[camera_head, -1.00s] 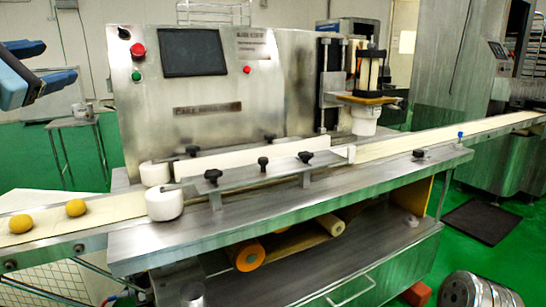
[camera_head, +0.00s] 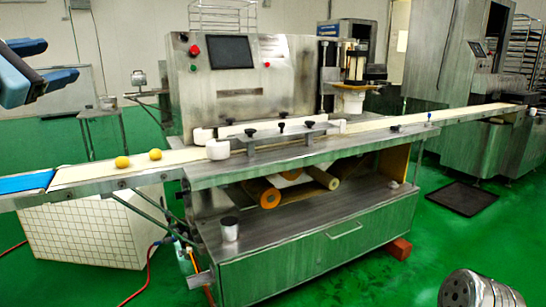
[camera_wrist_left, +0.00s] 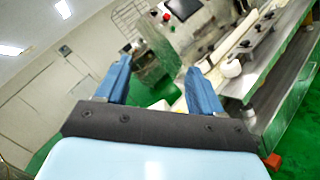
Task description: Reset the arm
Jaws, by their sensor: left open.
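My left gripper (camera_head: 42,74) shows at the upper left of the head view, in the air in front of the wall and well apart from the machine. In the left wrist view its two blue fingers (camera_wrist_left: 158,88) stand wide apart with nothing between them. The encrusting machine (camera_head: 225,105) stands in the middle of the head view with a dark screen, a red button and a green button. Two yellow dough balls (camera_head: 122,162) (camera_head: 155,155) sit on its pale conveyor belt (camera_head: 90,173) at the left. My right gripper is not in any view.
A blue belt section (camera_head: 25,183) lies at the conveyor's left end. A white tiled box (camera_head: 80,232) stands under it. A small metal table (camera_head: 100,112) is at the back left. A metal canister (camera_head: 478,290) is at the lower right. Green floor is open in front.

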